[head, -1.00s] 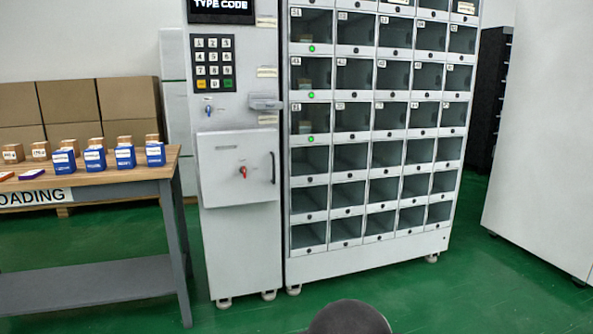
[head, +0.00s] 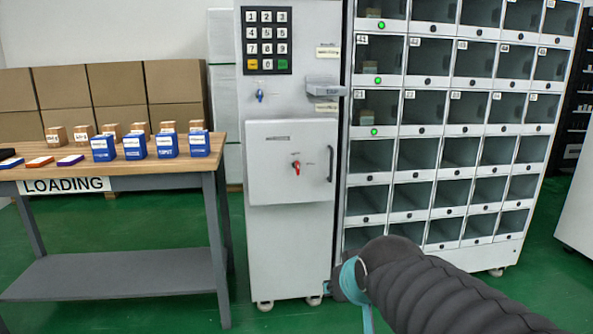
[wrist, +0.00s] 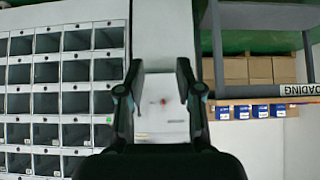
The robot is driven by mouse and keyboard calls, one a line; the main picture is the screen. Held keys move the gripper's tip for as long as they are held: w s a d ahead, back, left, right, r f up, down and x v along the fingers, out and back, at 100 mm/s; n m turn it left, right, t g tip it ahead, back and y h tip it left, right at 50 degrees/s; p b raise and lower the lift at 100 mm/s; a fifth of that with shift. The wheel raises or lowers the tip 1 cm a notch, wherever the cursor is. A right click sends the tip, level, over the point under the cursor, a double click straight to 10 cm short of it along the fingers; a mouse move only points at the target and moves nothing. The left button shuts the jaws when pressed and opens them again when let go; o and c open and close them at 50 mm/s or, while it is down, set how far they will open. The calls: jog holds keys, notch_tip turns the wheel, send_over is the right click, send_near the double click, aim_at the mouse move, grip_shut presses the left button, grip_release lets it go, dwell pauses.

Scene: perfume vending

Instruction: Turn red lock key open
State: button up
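The red lock key (head: 296,167) sits in the middle of a light grey square door (head: 265,185) on the vending machine's control column. The door looks shut, with a dark vertical handle (head: 330,164) on its right side. In the wrist view, which is upside down, the red key (wrist: 164,101) shows small between my fingers, some way beyond them. My gripper (wrist: 159,72) is open and empty, its two dark fingers wide apart. In the head view my arm comes in from the lower right, below and right of the door; the key is not covered.
A blue key (head: 260,95) sits below the keypad (head: 267,40). A grey ledge (head: 325,86) juts out above the door's right. Glass-fronted lockers (head: 420,154) stand right. The loading table (head: 120,176) with blue boxes (head: 135,147) stands left. Green floor is open between.

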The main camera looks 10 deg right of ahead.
jog(key=w+r+t+b, duration=0.3)
jog(key=w+t, duration=0.4)
jog(key=w, duration=1.9)
jog(key=t+b, duration=0.3)
jog(key=t, duration=0.4)
send_near(298, 170)
jog(key=p+x, duration=0.1)
jog(key=x, duration=1)
jog(key=shift+w+r+p, duration=0.1)
jog(key=shift+w+p, duration=0.2)
jog(key=shift+p, duration=0.1)
grip_shut()
